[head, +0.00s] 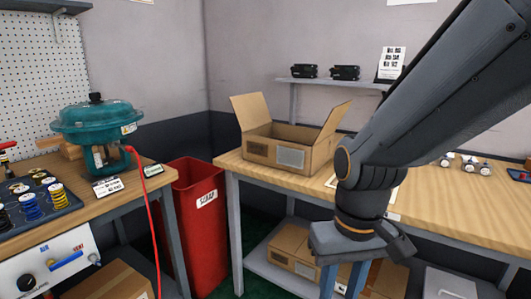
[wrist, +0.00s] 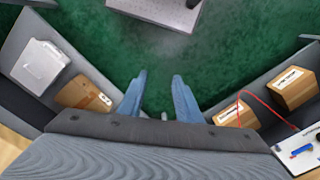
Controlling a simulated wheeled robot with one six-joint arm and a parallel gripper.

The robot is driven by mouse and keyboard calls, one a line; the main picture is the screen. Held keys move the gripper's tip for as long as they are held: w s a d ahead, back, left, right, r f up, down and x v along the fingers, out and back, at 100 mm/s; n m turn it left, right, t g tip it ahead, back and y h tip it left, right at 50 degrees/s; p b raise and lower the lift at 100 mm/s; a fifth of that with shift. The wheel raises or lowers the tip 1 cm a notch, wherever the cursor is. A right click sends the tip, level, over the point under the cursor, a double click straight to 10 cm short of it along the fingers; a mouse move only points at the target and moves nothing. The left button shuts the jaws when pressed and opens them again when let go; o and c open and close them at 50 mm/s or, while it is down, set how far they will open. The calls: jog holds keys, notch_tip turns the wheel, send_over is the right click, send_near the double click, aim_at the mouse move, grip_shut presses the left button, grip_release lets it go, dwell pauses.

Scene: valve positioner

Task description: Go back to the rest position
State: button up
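My gripper (head: 345,275) hangs down from the dark grey arm at the lower right of the head view, in front of the right bench. In the wrist view my gripper (wrist: 160,78) shows two blue fingers standing apart, with nothing between them and green floor beyond. The fingertips are cut off by the bottom edge of the head view. The teal valve actuator (head: 97,122) stands on the left bench, well away from my gripper.
An open cardboard box (head: 285,145) stands on the right bench (head: 450,205), close behind my arm. A red scrap bin (head: 198,220) stands between the benches. A red hose (head: 147,210) hangs off the left bench (head: 130,205). Boxes (head: 290,245) lie on the lower shelf.

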jog(key=d+r+m+p, duration=0.1)
jog(key=d+r+p, duration=0.5)
jog(key=p, duration=0.4)
jog(key=shift+s+m, duration=0.25)
jog(key=shift+m, duration=0.15)
